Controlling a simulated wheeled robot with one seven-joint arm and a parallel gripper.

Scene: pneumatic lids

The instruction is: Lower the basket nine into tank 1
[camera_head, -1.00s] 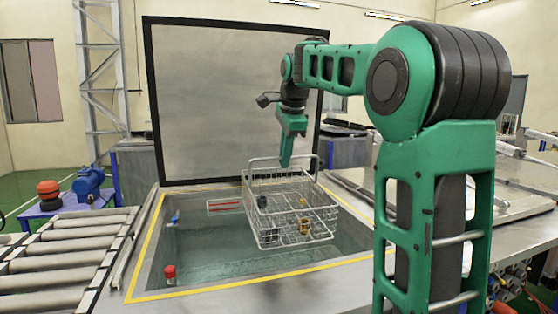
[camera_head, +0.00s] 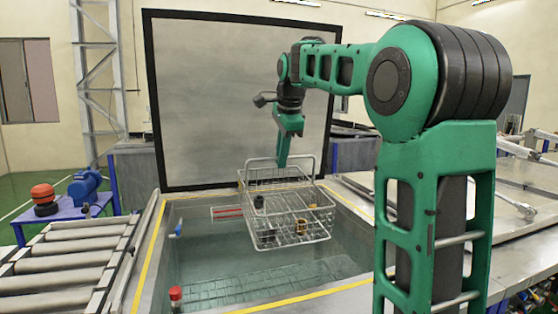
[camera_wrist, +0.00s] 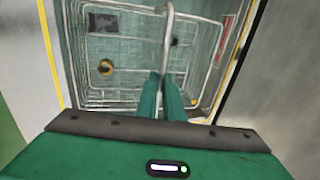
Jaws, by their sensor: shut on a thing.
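My gripper (camera_head: 283,163) is shut on the handle of a wire basket (camera_head: 290,241) and holds it from above. In the wrist view the green fingers (camera_wrist: 167,95) close around the handle bar, with the basket (camera_wrist: 92,95) below them. The basket holds a dark part (camera_head: 259,201) and a brass-coloured part (camera_head: 301,227), plus small pieces at its bottom. It hangs over the open tank (camera_head: 155,243), which has a yellow-edged rim and greenish liquid inside. I cannot tell whether the basket's underside touches the liquid. No number shows on the tank or basket.
A dark-framed raised lid (camera_head: 240,95) stands behind the tank. A roller conveyor (camera_head: 70,255) lies to the left, with a blue table bearing a motor (camera_head: 85,187) beyond. A metal deck (camera_head: 480,215) lies to the right. A red-capped fitting (camera_head: 175,293) sits at the tank's front left.

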